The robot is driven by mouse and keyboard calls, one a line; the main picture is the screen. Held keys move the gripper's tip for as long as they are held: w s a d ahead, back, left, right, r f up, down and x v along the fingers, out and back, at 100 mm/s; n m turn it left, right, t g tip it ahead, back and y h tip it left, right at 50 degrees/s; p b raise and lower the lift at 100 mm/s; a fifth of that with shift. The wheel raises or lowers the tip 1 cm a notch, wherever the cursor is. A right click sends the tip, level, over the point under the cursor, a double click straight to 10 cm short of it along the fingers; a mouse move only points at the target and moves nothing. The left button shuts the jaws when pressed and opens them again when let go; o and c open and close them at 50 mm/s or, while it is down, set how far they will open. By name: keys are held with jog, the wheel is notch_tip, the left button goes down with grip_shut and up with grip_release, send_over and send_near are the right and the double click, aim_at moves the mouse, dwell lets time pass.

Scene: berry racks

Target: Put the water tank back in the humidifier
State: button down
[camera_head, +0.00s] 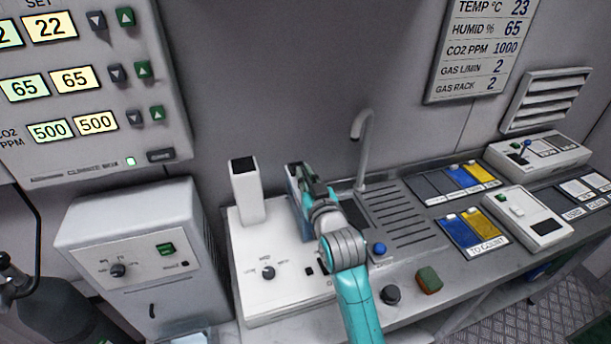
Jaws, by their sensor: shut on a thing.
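The white humidifier (255,296) sits on the counter left of the sink, with a knob on its top and a square white spout (246,198) at the back. My gripper (306,185) is right of the spout, over the humidifier's back right part. It is shut on the water tank (296,214), a bluish, box-like thing that shows only as a narrow strip beside the gripper. My fingers and arm hide most of the tank and the spot under it. I cannot tell whether the tank is seated or held above the humidifier.
A tap (363,140) and a ribbed drainer (405,212) are right of my gripper. A blue knob (379,249), a dark knob (390,294) and a green-and-red sponge (429,280) lie along the front. A grey-white cabinet (140,235) stands left. Trays (472,234) lie farther right.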

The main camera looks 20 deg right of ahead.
jog(key=c, duration=1.2)
grip_release()
jog(key=shift+f, duration=0.1)
jog(key=shift+r, duration=0.2)
jog(key=s, duration=1.2)
jog(key=shift+f, duration=0.1)
